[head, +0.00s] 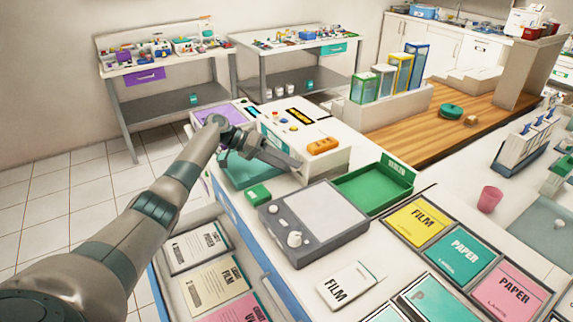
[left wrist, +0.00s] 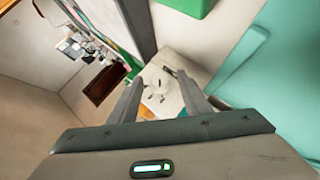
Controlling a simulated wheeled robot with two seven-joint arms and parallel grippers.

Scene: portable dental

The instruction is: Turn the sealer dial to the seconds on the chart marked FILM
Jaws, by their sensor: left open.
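A white boxy machine (head: 322,131), which looks like the sealer, stands on the counter with small coloured buttons, dark displays and an orange handle (head: 323,146). I cannot make out its dial or a chart of seconds. My left gripper (head: 262,158) is open and empty, close in front of the machine. In the left wrist view a pale surface with small dark marks (left wrist: 157,92) shows between the open fingers (left wrist: 156,80); I cannot read the marks. A grey device with white knobs (head: 312,220) lies nearer. My right gripper is not in view.
A green tray (head: 375,190), a small green box (head: 257,194) and a white FILM card (head: 345,286) are near the grey device. FILM (head: 418,222) and PAPER (head: 461,254) trays are at right. An open drawer (head: 205,220) of labelled packs is below left.

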